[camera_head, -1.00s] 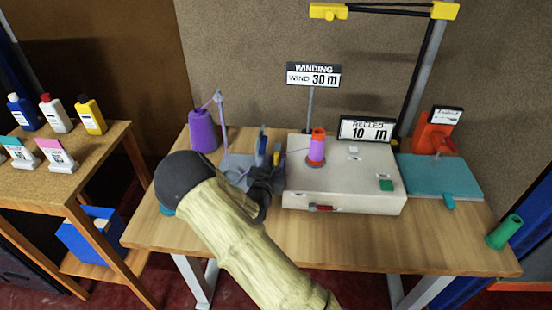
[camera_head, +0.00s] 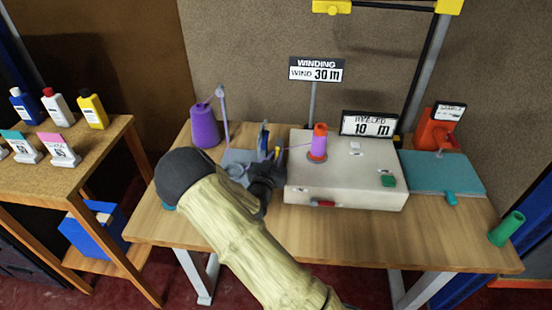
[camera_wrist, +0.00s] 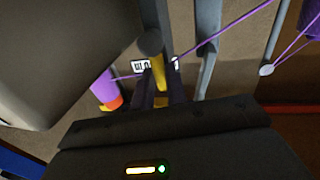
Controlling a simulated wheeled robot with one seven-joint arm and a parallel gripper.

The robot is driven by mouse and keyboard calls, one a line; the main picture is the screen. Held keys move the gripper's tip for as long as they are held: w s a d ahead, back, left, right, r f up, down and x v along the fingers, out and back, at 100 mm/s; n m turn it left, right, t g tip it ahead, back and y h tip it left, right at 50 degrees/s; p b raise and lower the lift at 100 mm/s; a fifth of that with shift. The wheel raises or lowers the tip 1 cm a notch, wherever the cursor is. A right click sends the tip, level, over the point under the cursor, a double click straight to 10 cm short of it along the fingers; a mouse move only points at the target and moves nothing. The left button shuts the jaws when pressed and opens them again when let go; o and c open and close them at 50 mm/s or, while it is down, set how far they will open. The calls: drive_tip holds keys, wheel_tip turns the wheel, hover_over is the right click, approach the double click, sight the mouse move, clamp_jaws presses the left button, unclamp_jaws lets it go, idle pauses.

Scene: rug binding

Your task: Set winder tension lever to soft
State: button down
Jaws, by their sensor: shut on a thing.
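The winder (camera_head: 345,190) is a pale box with a purple-and-orange spool (camera_head: 319,142) on top. Left of it is a grey tension stand (camera_head: 235,157) with a blue-and-yellow upright part (camera_head: 263,142). My gripper (camera_head: 270,165) is at this stand, just left of the box. In the wrist view my gripper (camera_wrist: 161,88) is shut on a yellow lever (camera_wrist: 159,72), with a dark round knob beside it. The fingers and arm hide much of the lever and any setting marks, so its setting cannot be read.
A purple thread cone (camera_head: 205,127) stands behind left, with thread running through the guide to the spool. A sign (camera_head: 315,70) reads "WIND 30 m"; a display (camera_head: 368,124) reads "10 m". The table front is clear.

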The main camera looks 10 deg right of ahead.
drive_tip(key=n, duration=0.2)
drive_tip(key=a+n+b, duration=0.1)
drive_tip(key=n, duration=0.1)
drive_tip(key=a+f+n+t, duration=0.1)
drive_tip(key=n, duration=0.2)
drive_tip(key=shift+w, duration=0.35)
drive_tip(key=c, duration=1.4)
unclamp_jaws()
drive_tip(key=shift+a, duration=0.1)
drive_tip(key=shift+c, duration=0.2)
drive_tip(key=shift+r, duration=0.1)
